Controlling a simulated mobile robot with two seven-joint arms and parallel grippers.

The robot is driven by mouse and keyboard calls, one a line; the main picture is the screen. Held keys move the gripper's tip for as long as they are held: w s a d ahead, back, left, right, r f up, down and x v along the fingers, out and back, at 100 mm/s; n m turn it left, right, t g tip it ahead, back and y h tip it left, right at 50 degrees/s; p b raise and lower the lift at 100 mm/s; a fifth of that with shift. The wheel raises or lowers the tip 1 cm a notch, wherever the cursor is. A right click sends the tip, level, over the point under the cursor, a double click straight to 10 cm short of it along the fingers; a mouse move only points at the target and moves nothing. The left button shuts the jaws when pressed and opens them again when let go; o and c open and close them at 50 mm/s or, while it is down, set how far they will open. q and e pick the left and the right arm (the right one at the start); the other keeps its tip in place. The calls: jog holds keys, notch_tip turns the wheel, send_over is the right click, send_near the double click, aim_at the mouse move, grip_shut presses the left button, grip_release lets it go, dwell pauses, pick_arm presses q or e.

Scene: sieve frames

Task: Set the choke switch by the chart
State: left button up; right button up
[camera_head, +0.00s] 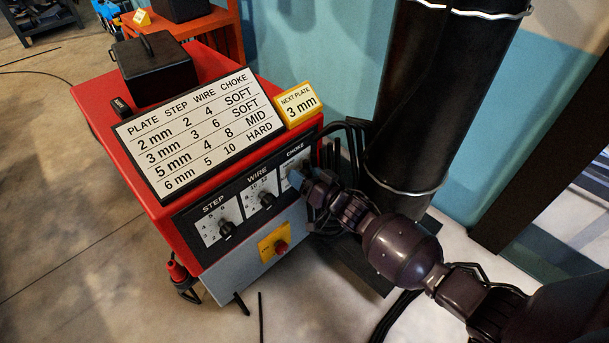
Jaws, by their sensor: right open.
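The chart (195,125) lies tilted on top of the red machine. Its 3 mm row reads step 3, wire 6, choke SOFT. A yellow plate sign (298,105) beside it reads 3 mm. The choke panel (291,164) is at the right end of the black front strip, under the label CHOKE. My right gripper (297,179) is at this panel, open, and covers the choke switch. I cannot tell the switch's position or whether the fingers touch it. My left gripper is not in view.
The step knob (227,229) and wire knob (267,200) sit left of the choke panel. A red button on a yellow plate (273,243) is below. A black box (153,68) stands on the machine. A large black cylinder (430,90) and cables (352,145) are close on the right.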

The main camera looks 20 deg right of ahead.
jog(key=c, duration=0.9)
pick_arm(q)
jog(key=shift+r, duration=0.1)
pick_arm(e)
jog(key=shift+r+n, duration=0.1)
jog(key=shift+n, duration=0.3)
jog(key=shift+n+p, duration=0.35)
jog(key=shift+n, duration=0.25)
jog(key=n, duration=0.2)
jog(key=shift+n+p, duration=0.3)
jog(key=n, duration=0.5)
jog(key=shift+a, duration=0.1)
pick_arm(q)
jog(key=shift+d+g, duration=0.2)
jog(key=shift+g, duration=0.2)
pick_arm(e)
jog(key=shift+s+n, duration=0.1)
jog(key=shift+n, duration=1.1)
